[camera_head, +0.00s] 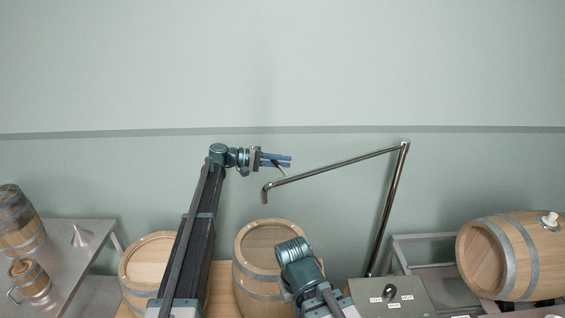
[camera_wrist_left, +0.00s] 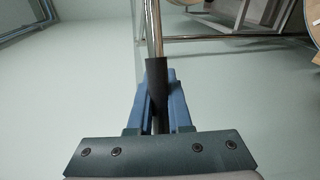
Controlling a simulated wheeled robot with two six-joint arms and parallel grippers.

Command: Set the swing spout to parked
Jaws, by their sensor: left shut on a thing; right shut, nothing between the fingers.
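The swing spout (camera_head: 335,166) is a steel tube on a tall slanting post, its long arm reaching left to a down-turned tip. My left gripper (camera_head: 288,161) is just above the spout arm near the tip. In the left wrist view its blue fingers (camera_wrist_left: 160,100) are closed around a black sleeve (camera_wrist_left: 157,82), the spout's handle, with the steel tube (camera_wrist_left: 153,30) running beyond it. My right arm shows low in the middle of the head view, in front of a barrel; its fingertips are not visible.
A control box (camera_head: 410,297) with a dark knob and white labels stands by the post's foot. Barrels stand at the lower middle (camera_head: 262,240) and lower left (camera_head: 145,265); another lies on a rack at right (camera_head: 483,262). A metal table (camera_head: 75,262) is at far left. The wall behind is bare.

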